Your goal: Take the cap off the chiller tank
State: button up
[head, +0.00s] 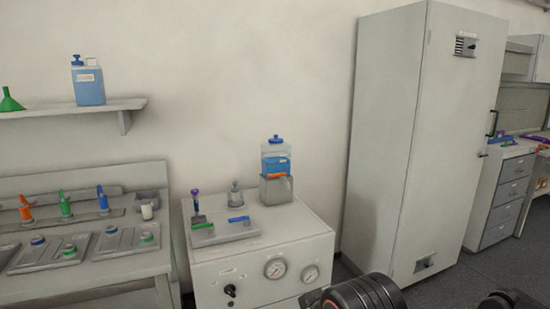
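A clear tank (276,165) partly filled with blue liquid appears to be the chiller tank. It sits upright at the back of the light grey cabinet (290,243), on or in a grey block (276,190) with an orange strip at its top. A blue cap (276,140) is on top of the tank. Dark rounded parts of my arm show at the bottom edge, in front of the cabinet and well below the tank. My gripper's fingers do not show.
The cabinet top also holds a grey tray (222,231) with tools and a small clear bottle (236,195). A bench (140,262) stands left, a tall cabinet (405,140) right. A blue jug (88,85) stands on the wall shelf (70,108). Air around the cap looks clear.

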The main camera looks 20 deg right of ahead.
aim_at(276, 140)
jog(key=i+l, duration=0.2)
jog(key=i, duration=0.2)
jog(key=i+l, duration=0.2)
jog(key=i, duration=0.2)
